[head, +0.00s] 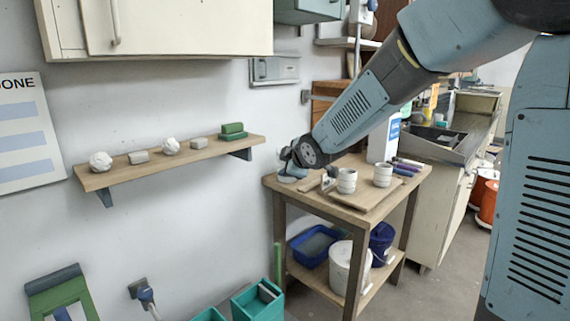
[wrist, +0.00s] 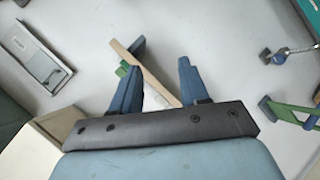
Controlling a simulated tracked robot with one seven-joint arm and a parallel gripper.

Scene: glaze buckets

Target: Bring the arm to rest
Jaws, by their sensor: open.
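My arm reaches in from the upper right in the head view. My gripper (head: 290,174) is at its lower end, over the back left corner of the wooden table (head: 285,187). In the wrist view my gripper (wrist: 158,66) shows two blue fingers spread apart with nothing held between them. The wooden wall shelf (wrist: 152,75) shows beyond the fingers. In the head view the gripper is small and partly hidden by my wrist, so its exact gap to the tabletop is hard to tell.
Two white cups (head: 346,181) stand on the table near a white bottle (head: 384,141). The wall shelf (head: 190,153) holds white lumps, grey blocks and green blocks. A blue tub (head: 313,246) and buckets (head: 346,270) sit on the lower shelf. Wall space between shelf and table is clear.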

